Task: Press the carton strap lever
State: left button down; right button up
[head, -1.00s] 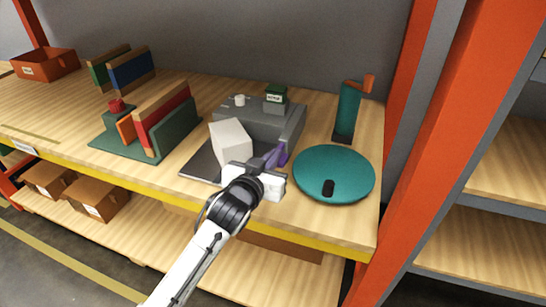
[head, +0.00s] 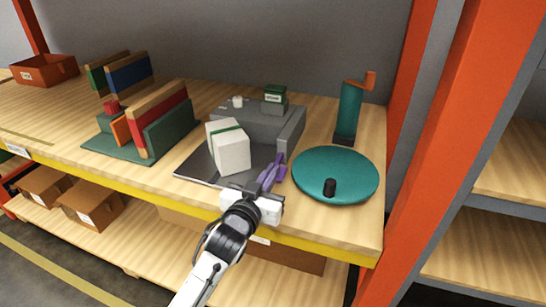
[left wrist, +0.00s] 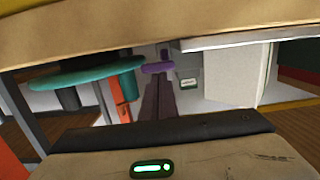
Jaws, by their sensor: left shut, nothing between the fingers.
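A white carton (head: 228,155) with a green strap over its top stands on the dark plate (head: 196,167) of a grey machine (head: 257,126). A purple lever (head: 279,172) is at the machine's right front side. It also shows in the left wrist view (left wrist: 158,68), just beyond my dark fingers. My left gripper (head: 267,178) is shut and empty, at the lever by the front of the shelf. I cannot tell whether the fingertips touch it. My right gripper is not in view.
A teal round turntable (head: 335,167) with a black knob is close on the right. A teal post (head: 348,112) with an orange handle stands behind it. A green stand with books (head: 152,135) is to the left. An orange upright (head: 448,120) bounds the right end.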

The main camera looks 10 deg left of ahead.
pick_arm(q)
jog(key=shift+s+a+f, duration=0.15)
jog(key=shift+a+f, duration=0.05)
jog(key=shift+f, duration=0.65)
jog(key=shift+r+p, duration=0.35)
jog(key=shift+p, duration=0.05)
jog(key=r+p, duration=0.4)
jog(key=shift+s+r, duration=0.2)
jog(key=shift+r, duration=0.15)
jog(key=f+v, duration=0.1)
jog(key=v, duration=0.9)
jog(key=shift+r, duration=0.4)
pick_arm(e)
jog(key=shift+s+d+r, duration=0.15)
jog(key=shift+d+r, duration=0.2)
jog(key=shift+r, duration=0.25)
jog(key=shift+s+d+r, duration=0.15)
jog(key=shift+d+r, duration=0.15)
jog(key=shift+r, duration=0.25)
pick_arm(q)
jog(key=shift+d, duration=0.15)
jog(key=s+a+f+g, duration=0.4)
jog(key=s+f, duration=0.8)
jog(key=f, duration=0.1)
jog(key=s+a+f+g+y, duration=0.1)
jog(key=s+a+f+g, duration=0.3)
jog(key=s+f, duration=0.9)
jog(key=shift+s+f+n+y, duration=0.2)
jog(key=shift+f+n+y, duration=0.15)
jog(key=shift+f, duration=0.45)
